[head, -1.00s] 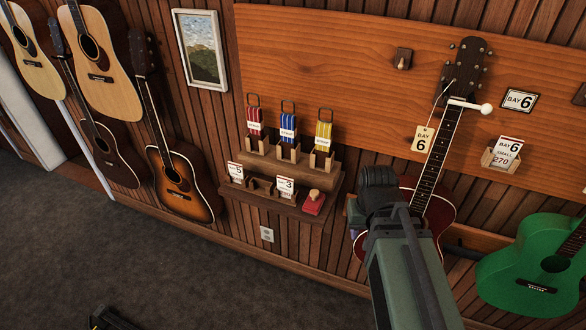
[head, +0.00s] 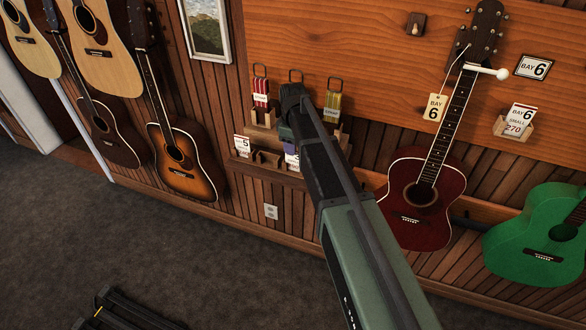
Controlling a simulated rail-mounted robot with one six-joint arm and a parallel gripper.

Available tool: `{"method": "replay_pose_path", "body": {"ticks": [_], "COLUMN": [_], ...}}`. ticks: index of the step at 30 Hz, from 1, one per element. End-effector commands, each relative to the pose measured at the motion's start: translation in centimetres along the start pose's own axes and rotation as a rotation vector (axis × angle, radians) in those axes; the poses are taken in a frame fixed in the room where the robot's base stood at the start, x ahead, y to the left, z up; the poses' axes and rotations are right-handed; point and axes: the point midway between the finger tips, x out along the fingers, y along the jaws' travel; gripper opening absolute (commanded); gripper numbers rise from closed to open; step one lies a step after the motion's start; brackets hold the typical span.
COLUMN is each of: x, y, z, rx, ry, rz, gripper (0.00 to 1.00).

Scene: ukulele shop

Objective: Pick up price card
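Several white price cards show. One card marked 5 (head: 242,145) stands in a slot at the left of the small wooden wall shelf (head: 262,170). Another card, marked 3 a second ago, (head: 292,161) stands to its right, partly hidden by my arm. A third card, marked Bay 6 small 270, (head: 518,120) stands in a wooden holder (head: 501,127) at the right on the wall panel. My arm reaches up in front of the shelf. My gripper is hidden behind the arm's end, so its fingers and anything in them do not show.
Strap packets, red (head: 261,94) and yellow (head: 333,105), stand on the shelf's upper tier. A green one (head: 540,240) hangs farther right. Several instruments hang at left. The grey floor (head: 130,260) is largely clear.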

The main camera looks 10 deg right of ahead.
Motion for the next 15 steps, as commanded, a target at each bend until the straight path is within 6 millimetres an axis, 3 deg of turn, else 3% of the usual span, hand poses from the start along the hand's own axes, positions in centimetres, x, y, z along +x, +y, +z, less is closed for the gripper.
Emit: {"method": "replay_pose_path", "body": {"ticks": [4,11,15], "x": [0.7,5.2,5.2], "y": [0.0,0.1,0.1], "z": [-0.1,-0.4,-0.4], "rx": [0.000,0.001,0.001], "ry": [0.000,0.000,0.000], "rz": [0.000,0.000,0.000], "gripper": [0.38,0.38,0.38]}}
